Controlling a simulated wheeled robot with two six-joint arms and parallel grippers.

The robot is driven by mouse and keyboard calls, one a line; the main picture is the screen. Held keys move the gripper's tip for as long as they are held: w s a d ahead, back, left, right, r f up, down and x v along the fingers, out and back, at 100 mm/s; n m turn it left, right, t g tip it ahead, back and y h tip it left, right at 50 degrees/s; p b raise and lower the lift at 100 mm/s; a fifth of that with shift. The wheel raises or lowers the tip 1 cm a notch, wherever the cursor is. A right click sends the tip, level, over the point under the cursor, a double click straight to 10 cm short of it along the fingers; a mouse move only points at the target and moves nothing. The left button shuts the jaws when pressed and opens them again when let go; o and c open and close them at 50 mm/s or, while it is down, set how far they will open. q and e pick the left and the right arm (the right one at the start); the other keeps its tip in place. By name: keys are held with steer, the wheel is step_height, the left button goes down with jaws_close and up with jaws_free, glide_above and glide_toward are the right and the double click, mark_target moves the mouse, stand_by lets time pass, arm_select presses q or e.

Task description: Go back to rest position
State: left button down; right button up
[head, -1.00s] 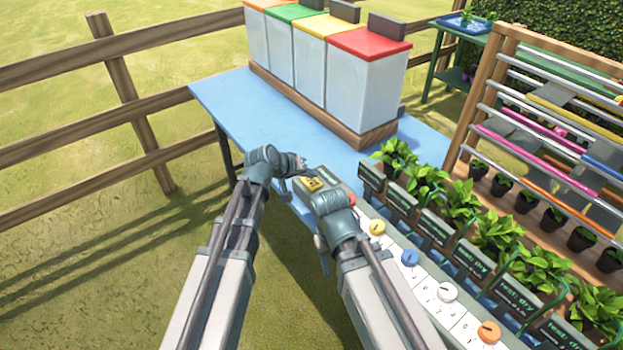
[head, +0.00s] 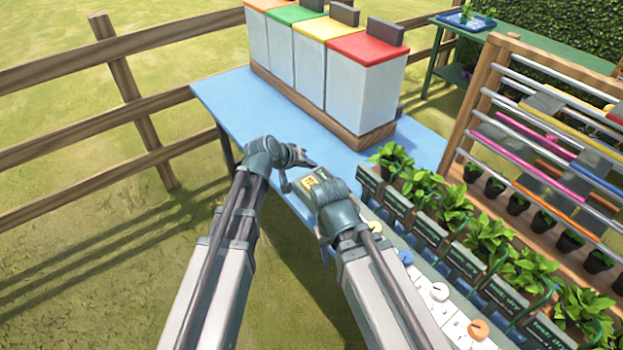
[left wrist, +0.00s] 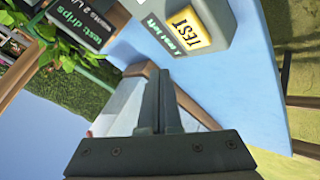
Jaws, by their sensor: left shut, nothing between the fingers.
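My left gripper (head: 306,160) is shut and empty above the near edge of the blue table (head: 224,97). In the left wrist view its two fingers (left wrist: 160,105) are pressed together, with nothing between them. In the head view the yellow label (head: 311,182) shows just beyond my right wrist. My right arm reaches in beside the left one. Its wrist covers part of the box, and its fingers cannot be made out.
Bins with coloured lids (head: 362,85) stand at the table's back. A row of potted plants (head: 425,190) with dark signs and coloured knobs (head: 438,292) runs down the right. A wooden rack (head: 487,90) stands behind it. A wooden fence (head: 130,95) is left; grass between is free.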

stand_by(0.7)
arm_select(q)
steer(key=s+a+f+m+g+y, duration=0.1)
steer(key=s+g+y, duration=0.1)
steer(key=s, duration=0.6)
steer(key=s+a+f+m+g+y+p, duration=0.1)
steer(key=s+a+f+m+g+y, duration=0.1)
steer(key=s, duration=0.7)
steer(key=s+a+f+m+g+y+p, duration=0.1)
steer(key=s+a+g+y, duration=0.1)
steer(key=s, duration=0.6)
steer(key=shift+s+a+f+g+y, duration=0.15)
steer(key=shift+s+f+g+y, duration=0.2)
steer(key=shift+g+y, duration=0.35)
